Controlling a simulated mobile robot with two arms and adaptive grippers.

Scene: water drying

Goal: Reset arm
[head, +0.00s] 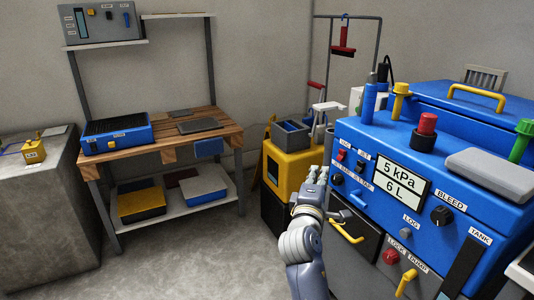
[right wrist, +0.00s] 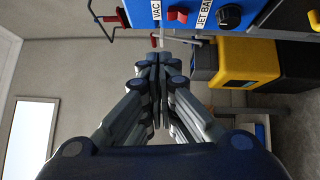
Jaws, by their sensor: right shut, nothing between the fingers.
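My right gripper (head: 312,183) is raised in front of the left end of the blue machine (head: 405,158) in the head view. In the right wrist view the gripper (right wrist: 157,62) has its fingers together with nothing between them. My left gripper is not in view.
A wooden workbench (head: 226,131) with a blue tray (head: 117,133) stands at the back left. A yellow box (head: 287,170) stands behind my right gripper. A grey cabinet (head: 45,210) is at the far left. The floor (head: 190,260) between is clear.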

